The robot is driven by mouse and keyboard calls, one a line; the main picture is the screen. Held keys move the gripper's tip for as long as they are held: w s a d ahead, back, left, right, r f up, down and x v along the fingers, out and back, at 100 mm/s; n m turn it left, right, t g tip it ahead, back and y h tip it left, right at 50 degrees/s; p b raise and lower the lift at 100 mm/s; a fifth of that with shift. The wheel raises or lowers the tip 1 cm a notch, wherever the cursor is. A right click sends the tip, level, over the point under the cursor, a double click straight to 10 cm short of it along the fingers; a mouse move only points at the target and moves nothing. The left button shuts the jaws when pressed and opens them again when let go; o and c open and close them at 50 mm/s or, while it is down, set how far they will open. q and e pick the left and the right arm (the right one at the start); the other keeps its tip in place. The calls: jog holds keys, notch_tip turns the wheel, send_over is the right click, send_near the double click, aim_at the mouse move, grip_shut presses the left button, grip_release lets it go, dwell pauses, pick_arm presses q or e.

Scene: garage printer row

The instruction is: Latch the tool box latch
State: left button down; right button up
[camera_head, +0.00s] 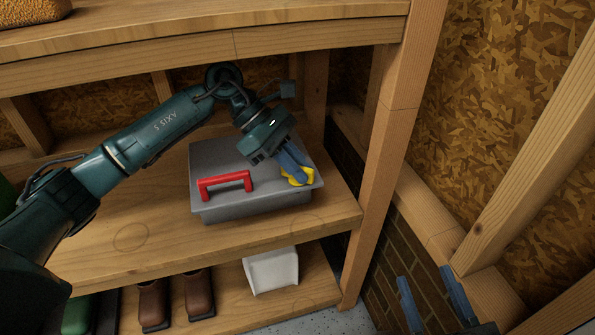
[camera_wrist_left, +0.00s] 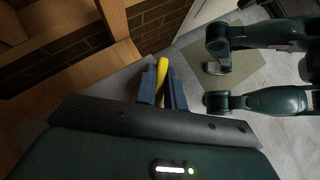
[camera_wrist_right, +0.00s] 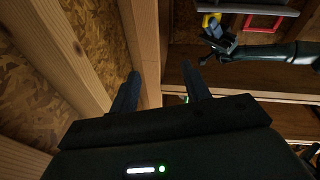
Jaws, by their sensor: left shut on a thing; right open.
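The grey tool box (camera_head: 252,203) with a red handle (camera_head: 226,182) sits closed on the middle wooden shelf. A yellow latch (camera_head: 299,178) is at the right end of its front edge. My left gripper (camera_head: 297,173) is at that corner, its blue fingers shut on the latch. In the left wrist view the yellow latch (camera_wrist_left: 162,75) stands between the two fingers. Part of the latch is hidden by the fingers. My right gripper (camera_head: 430,300) is open and empty, low at the right, well away from the box. In the right wrist view the red handle (camera_wrist_right: 263,23) shows at the top.
A wooden post (camera_head: 388,130) stands just right of the box, and an upper shelf (camera_head: 200,50) runs above it. Brown boots (camera_head: 198,293) and a white container (camera_head: 271,270) stand on the lower shelf. The middle shelf is bare left of the box.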

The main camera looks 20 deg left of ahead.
pick_arm(q)
jog(key=m+g+b, duration=0.1)
jog(key=m, duration=0.1)
jog(key=m+g+y+b, duration=0.1)
jog(key=g, duration=0.1)
jog(key=shift+f+m, duration=0.2)
jog(key=shift+m, duration=0.2)
jog(key=shift+r+m+g+y+b, duration=0.1)
jog(key=shift+m+g+y+b, duration=0.2)
jog(key=shift+m+g+b, duration=0.45)
jog(key=shift+r+m+g+y, duration=0.1)
jog(key=shift+m+g+y, duration=0.25)
jog(key=shift+m, duration=0.5)
jog(key=shift+m+g+y+p, duration=0.4)
jog(key=shift+m+y+p, duration=0.2)
jog(key=shift+m, duration=0.3)
jog(key=shift+m+y+p, duration=0.25)
jog(key=shift+m+p, duration=0.05)
jog(key=shift+m, duration=0.2)
pick_arm(e)
jog(key=shift+a+y, duration=0.2)
jog(key=shift+y, duration=0.1)
pick_arm(q)
jog(key=shift+g, duration=0.3)
pick_arm(e)
jog(key=shift+f+m, duration=0.25)
jog(key=shift+m, duration=0.05)
